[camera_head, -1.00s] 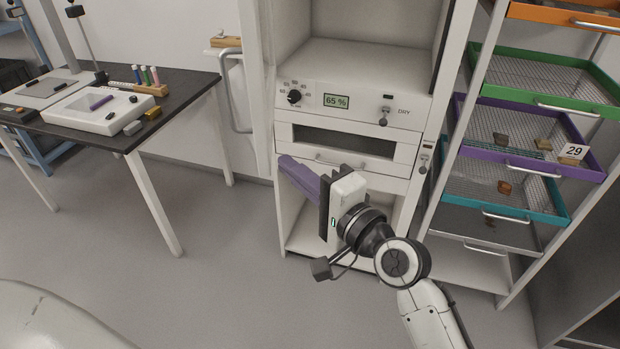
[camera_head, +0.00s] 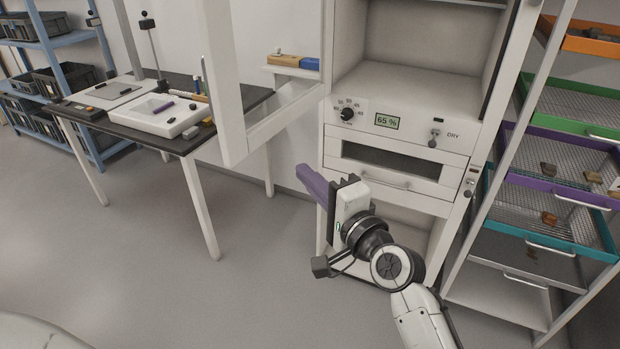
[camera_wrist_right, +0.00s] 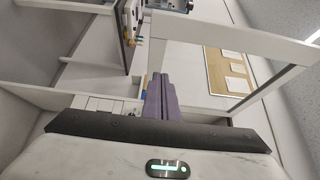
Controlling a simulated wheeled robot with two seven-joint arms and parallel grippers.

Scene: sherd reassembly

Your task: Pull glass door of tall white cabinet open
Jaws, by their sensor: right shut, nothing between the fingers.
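The tall white cabinet (camera_head: 345,150) stands right of centre in the head view, with a dial and a 65 % display on its panel. Its glass door (camera_head: 228,85) stands open, swung out to the left of the cabinet. The table shows through the clear pane. My right gripper (camera_head: 308,178) has purple fingers pressed together, holding nothing. It is in front of the lower cabinet, below and to the right of the door's bottom rail, apart from it. Its fingers also show in the right wrist view (camera_wrist_right: 158,88). The door handle cannot be made out. My left gripper is out of view.
A dark-topped table (camera_head: 180,140) with a white tray (camera_head: 160,115) stands to the left. A rack with coloured mesh trays (camera_head: 555,190) stands close on the right. The floor (camera_head: 130,270) at the left front is clear.

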